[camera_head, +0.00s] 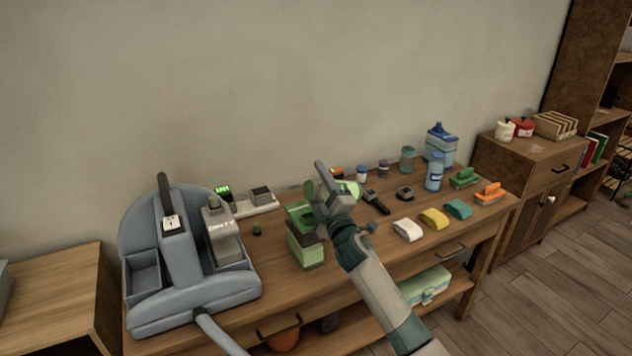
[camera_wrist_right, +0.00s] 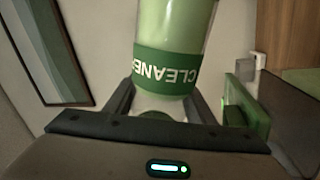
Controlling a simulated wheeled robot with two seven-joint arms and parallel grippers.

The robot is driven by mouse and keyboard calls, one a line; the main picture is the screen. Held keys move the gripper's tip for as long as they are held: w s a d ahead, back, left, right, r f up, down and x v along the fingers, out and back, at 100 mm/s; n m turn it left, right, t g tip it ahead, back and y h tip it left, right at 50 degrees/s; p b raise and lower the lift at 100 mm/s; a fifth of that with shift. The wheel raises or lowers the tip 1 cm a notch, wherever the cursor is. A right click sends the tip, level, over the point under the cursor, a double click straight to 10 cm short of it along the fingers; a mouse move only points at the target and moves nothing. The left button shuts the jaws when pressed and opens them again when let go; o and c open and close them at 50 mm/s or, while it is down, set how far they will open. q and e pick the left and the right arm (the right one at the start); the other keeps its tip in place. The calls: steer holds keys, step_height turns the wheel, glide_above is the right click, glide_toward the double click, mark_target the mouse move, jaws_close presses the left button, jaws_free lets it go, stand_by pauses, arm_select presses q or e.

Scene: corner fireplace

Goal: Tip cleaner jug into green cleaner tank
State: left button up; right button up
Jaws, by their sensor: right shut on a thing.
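The cleaner jug (camera_wrist_right: 168,70) is pale green with a dark green band reading CLEANER, which appears upside down in the right wrist view. My right gripper (camera_wrist_right: 160,105) is shut on it, one finger on each side. In the head view, the right gripper (camera_head: 333,203) is above and just right of the green cleaner tank (camera_head: 311,256), hiding most of the jug (camera_head: 350,187). The jug looks tilted there. I cannot tell whether liquid is flowing. My left gripper is not in view.
A blue-grey machine (camera_head: 190,300) fills the table's left end. Right of the gripper are a brush (camera_head: 377,203), folded cloths (camera_head: 433,218), a blue bottle (camera_head: 434,175) and a large blue container (camera_head: 440,148). The wall is close behind.

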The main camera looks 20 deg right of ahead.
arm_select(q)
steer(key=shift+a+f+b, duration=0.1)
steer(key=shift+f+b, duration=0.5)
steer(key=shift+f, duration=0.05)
arm_select(e)
steer(key=shift+f+n+y, duration=0.25)
steer(key=shift+f+n, duration=0.1)
steer(key=shift+n, duration=0.55)
steer(key=shift+f+n+y, duration=0.25)
steer(key=shift+f+n, duration=0.05)
steer(key=shift+n, duration=0.6)
stand_by(1.2)
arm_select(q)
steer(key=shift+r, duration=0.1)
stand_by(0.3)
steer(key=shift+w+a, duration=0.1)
arm_select(e)
steer(key=shift+r, duration=0.1)
